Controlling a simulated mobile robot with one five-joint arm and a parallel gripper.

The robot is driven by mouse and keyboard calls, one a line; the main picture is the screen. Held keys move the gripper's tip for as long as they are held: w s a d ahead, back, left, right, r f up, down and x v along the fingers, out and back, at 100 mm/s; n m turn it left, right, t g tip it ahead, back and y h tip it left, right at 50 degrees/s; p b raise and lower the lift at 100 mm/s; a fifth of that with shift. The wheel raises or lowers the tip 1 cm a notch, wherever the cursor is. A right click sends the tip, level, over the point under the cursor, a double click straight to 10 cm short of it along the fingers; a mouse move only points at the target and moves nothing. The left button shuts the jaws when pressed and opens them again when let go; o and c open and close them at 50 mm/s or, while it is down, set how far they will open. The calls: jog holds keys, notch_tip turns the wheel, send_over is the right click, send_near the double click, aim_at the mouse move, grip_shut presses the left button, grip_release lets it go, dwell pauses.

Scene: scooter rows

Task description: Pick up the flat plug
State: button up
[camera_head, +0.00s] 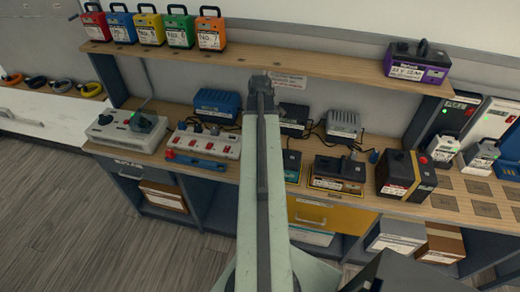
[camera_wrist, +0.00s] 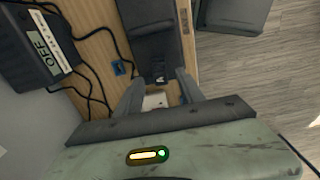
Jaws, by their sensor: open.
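My gripper (camera_wrist: 157,88) shows in the wrist view with its two dark fingers apart. Between and beyond them, a small pale piece (camera_wrist: 154,101) shows low over the wooden bench. Its lower part is hidden by my gripper's body, and I cannot tell surely whether it is the flat plug. In the head view my raised arm hides part of the bench, and the fingers do not show.
A dark charger (camera_wrist: 150,40) stands just beyond the fingers, and one marked OFF (camera_wrist: 40,45) is at left. The head view shows a white power strip (camera_head: 205,142), a black-and-red battery (camera_head: 405,176) and an upper shelf (camera_head: 300,66) with batteries. Floor (camera_head: 70,190) is clear at left.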

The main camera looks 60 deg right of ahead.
notch_tip(320, 180, down, 4)
jog(key=shift+w+r+b, duration=0.1)
jog(key=shift+w+b, duration=0.05)
jog(key=shift+b, duration=1.1)
jog(key=shift+r, duration=0.15)
grip_shut()
